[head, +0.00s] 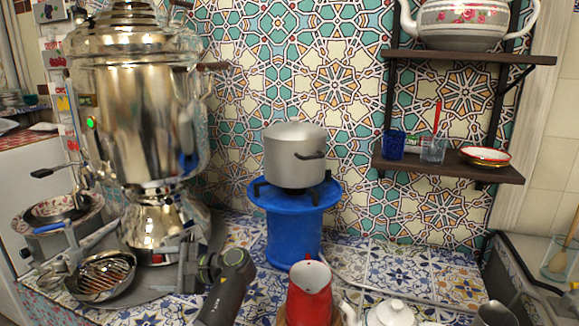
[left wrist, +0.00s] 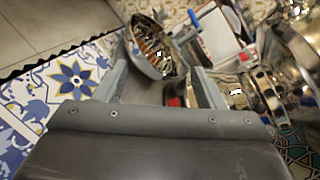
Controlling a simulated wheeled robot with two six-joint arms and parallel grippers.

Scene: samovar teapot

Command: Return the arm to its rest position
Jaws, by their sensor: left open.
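My left gripper (head: 178,268) is beside the foot of the large silver samovar (head: 138,110), low over the counter. In the left wrist view its two grey fingers (left wrist: 160,82) stand apart with nothing clearly held between them. The round metal drip bowl with a slatted top (head: 103,274) lies beyond the fingers; it also shows in the left wrist view (left wrist: 150,50). My right gripper is not in view.
A grey pot (head: 295,155) sits on a blue stand (head: 293,230). A red jug (head: 309,292) and white teapot (head: 390,313) stand at the front. Dark shelves (head: 455,55) hold a floral teapot (head: 463,22), glasses and saucers. The patterned counter (head: 405,265) has some free room.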

